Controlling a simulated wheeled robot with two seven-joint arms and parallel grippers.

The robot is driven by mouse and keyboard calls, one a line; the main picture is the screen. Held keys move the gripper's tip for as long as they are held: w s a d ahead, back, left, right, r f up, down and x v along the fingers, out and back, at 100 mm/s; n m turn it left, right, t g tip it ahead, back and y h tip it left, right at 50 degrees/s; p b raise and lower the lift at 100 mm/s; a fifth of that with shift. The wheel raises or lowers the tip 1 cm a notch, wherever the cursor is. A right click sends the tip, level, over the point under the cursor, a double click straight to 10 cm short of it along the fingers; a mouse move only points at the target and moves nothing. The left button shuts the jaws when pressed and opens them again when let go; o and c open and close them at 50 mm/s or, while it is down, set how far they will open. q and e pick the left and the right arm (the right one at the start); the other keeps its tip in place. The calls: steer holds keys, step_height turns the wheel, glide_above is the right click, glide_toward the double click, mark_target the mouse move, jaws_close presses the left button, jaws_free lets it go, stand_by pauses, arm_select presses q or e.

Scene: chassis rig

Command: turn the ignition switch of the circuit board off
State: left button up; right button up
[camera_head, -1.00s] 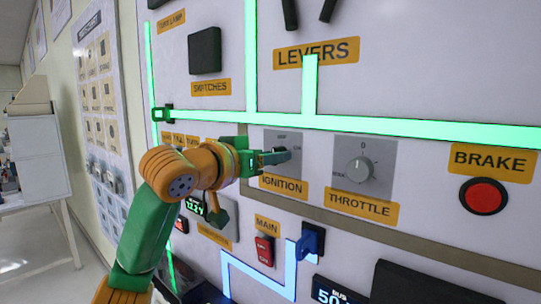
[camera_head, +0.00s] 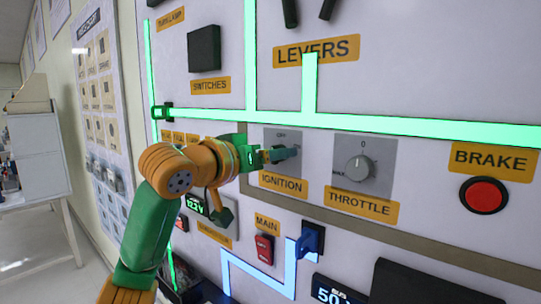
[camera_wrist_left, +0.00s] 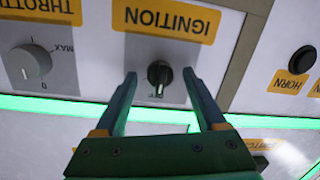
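The ignition switch is a dark round knob (camera_wrist_left: 159,73) on a grey plate (camera_head: 270,140) above the yellow IGNITION label (camera_head: 283,184). In the left wrist view, which is upside down, its pale pointer mark faces the green strip, which is upward on the board. The plate reads OFF at its top in the head view. My left gripper (camera_head: 285,154) is at the switch and hides most of the knob there. In the left wrist view its fingers (camera_wrist_left: 160,73) stand open on either side of the knob, with gaps at both sides. My right gripper is not in view.
The throttle dial (camera_head: 360,169) is just right of the ignition plate. The red brake button (camera_head: 484,196) is farther right. A red main switch (camera_head: 264,248) and a blue lever (camera_head: 311,241) sit below. A glowing green strip (camera_head: 400,127) runs above.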

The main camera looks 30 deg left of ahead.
arm_select(q)
steer(key=s+b, duration=0.2)
steer(key=s, duration=0.5)
steer(key=shift+r, duration=0.35)
steer(key=shift+w+a, duration=0.1)
